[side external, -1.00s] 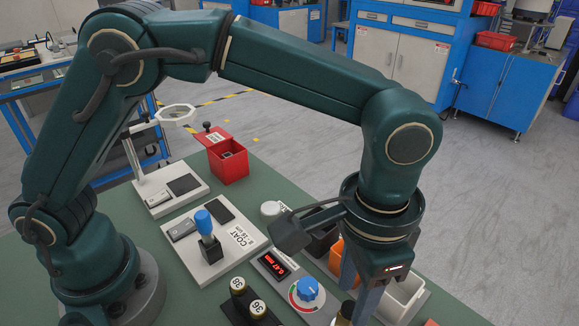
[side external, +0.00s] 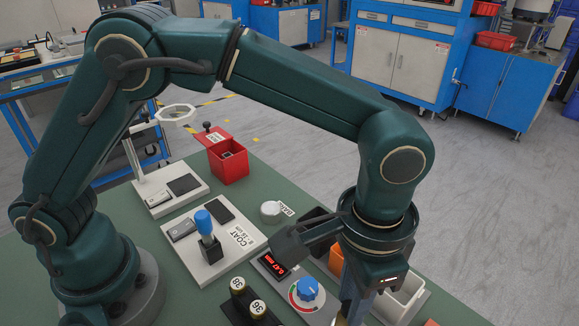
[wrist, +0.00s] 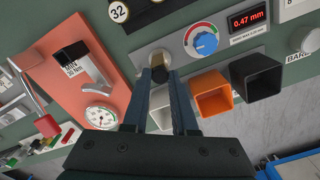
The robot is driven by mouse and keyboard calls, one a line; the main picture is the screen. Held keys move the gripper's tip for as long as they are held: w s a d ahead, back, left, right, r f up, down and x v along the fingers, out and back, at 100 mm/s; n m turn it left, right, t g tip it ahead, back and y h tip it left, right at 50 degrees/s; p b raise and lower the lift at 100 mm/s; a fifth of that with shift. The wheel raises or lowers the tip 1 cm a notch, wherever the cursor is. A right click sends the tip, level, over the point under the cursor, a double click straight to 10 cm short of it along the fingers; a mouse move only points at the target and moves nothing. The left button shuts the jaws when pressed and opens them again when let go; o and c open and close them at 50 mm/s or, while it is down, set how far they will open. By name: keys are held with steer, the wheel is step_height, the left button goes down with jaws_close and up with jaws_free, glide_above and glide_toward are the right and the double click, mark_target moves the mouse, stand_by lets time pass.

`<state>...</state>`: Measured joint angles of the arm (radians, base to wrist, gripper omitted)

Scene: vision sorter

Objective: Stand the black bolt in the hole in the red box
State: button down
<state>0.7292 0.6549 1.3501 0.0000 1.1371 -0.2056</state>
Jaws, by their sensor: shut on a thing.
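The red box (side external: 229,166) stands on the green table at the back, with its red lid raised and a small opening with a pale rim in its top. A small black knob (side external: 207,126) sits at the lid's top.
A dial panel with a blue knob (side external: 307,289) and a red display (side external: 272,264) is beside the gripper. Orange (wrist: 210,92), black (wrist: 256,77) and white (wrist: 175,103) bins stand close by. A blue-topped stamp (side external: 204,222) stands on a white plate between gripper and red box.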

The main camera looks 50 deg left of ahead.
mark_target(348, 307)
steer(key=shift+r, duration=3.05)
steer(key=shift+s+a+r+m, duration=0.1)
steer(key=shift+r+m, duration=0.1)
steer(key=shift+m, duration=0.1)
steer(key=w+a+r+n, duration=0.1)
steer(key=w+a+n, duration=0.3)
steer(key=a, duration=0.5)
steer(key=w+a+r+n, duration=0.1)
steer(key=w+a, duration=0.6)
steer(key=a, duration=0.2)
steer(key=s+a+r+n, duration=0.1)
steer(key=a+n, duration=0.3)
steer(key=a, duration=0.8)
steer(key=s+a+n, duration=0.2)
steer(key=a+n, duration=0.2)
steer(key=a, duration=0.8)
steer(key=shift+w+d+f, duration=0.1)
steer(key=shift+f, duration=1.3)
steer(key=shift+w+d+f, duration=0.1)
steer(key=shift+f, duration=1.25)
